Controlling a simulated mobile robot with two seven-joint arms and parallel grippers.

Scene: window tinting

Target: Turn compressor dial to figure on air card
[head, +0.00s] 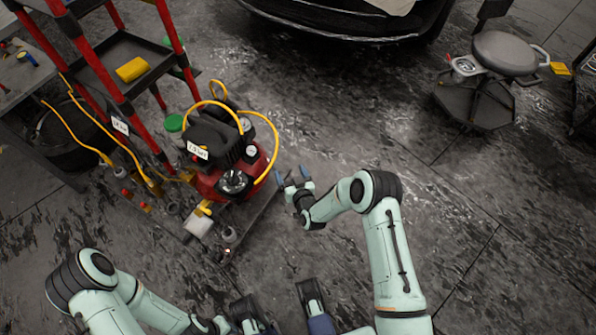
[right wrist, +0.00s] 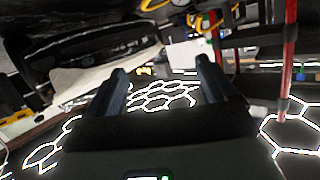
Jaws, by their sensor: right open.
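A red-framed shelf rack (head: 118,60) with a yellow item (head: 131,69) stands left of the compressor. Bottles and small parts sit near its foot. A dark car (head: 350,25) is at the top, a round stool (head: 503,53) at the right. The floor between is clear.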

